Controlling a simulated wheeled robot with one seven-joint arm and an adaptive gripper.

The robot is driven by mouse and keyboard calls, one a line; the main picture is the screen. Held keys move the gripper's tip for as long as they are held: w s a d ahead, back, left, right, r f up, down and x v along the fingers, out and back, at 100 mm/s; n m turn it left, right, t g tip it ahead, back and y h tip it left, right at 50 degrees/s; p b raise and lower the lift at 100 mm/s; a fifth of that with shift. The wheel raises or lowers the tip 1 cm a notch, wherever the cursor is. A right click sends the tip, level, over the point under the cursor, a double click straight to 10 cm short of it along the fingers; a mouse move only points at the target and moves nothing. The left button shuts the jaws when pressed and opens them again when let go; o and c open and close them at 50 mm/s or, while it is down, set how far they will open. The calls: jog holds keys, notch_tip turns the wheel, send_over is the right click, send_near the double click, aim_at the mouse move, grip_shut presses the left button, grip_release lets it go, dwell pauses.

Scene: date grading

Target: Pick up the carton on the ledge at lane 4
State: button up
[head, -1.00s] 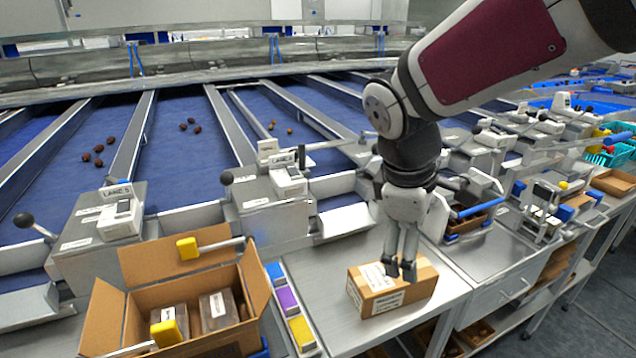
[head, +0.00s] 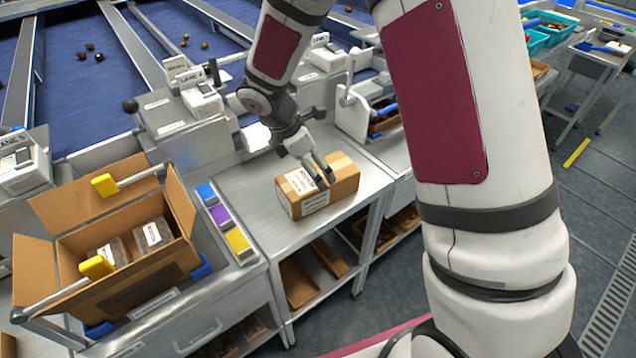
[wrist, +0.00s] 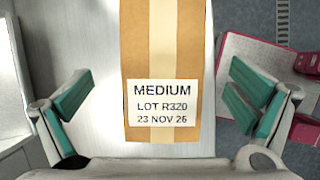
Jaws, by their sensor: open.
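The closed brown carton (head: 294,201) sits on the grey steel ledge (head: 255,222), beside a lane unit (head: 190,118) whose sign seems to read LANE 4. Pale tape runs along its top. In the wrist view the carton (wrist: 140,50) lies between the spread fingers, its white label reading MEDIUM, LOT R320, 23 NOV 26. My gripper (head: 324,178) is open above the carton, pointing down at it. In the wrist view my gripper (wrist: 160,98) has green pads with a gap to the carton on both sides. Height above the carton is hard to tell.
An open carton (head: 135,290) with clear packs and yellow-tipped arms stands left. A strip of blue, purple and yellow blocks (head: 222,217) lies between it and the closed carton. The ledge's front edge is close to the carton. Flat cardboard (head: 300,283) lies on the shelf below.

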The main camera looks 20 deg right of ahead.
jog(key=shift+p+x, duration=0.35)
jog(key=shift+x, duration=3.5)
jog(key=shift+s+d, duration=0.1)
jog(key=shift+s, duration=0.1)
jog(key=c, duration=1.8)
